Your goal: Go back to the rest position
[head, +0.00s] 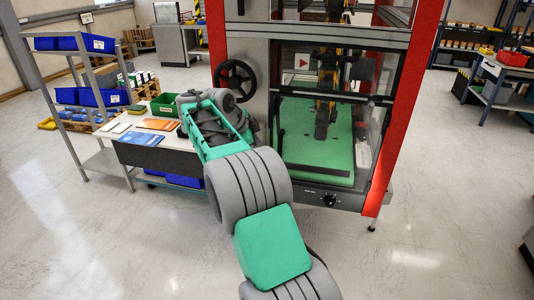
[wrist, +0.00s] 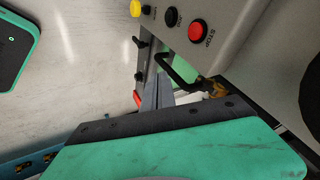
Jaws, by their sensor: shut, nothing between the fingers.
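My arm reaches forward from the bottom of the head view toward the left side of the red-framed machine (head: 400,110). Its end is folded over near the side table, and the fingers are hidden there by my own links. In the wrist view, the green and dark body of my gripper fills the bottom. Its slim grey fingers (wrist: 158,88) stick out beyond it, shut, with nothing between them. They point toward a grey panel (wrist: 238,25) with a red STOP button (wrist: 197,31), a black button (wrist: 172,17) and a yellow button (wrist: 135,8).
A black handwheel (head: 235,79) is on the machine close to my arm. The side table (head: 128,146) holds papers and a green bin (head: 166,104). A rack with blue bins (head: 72,43) stands at left. A black handle (wrist: 178,72) is near my fingers.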

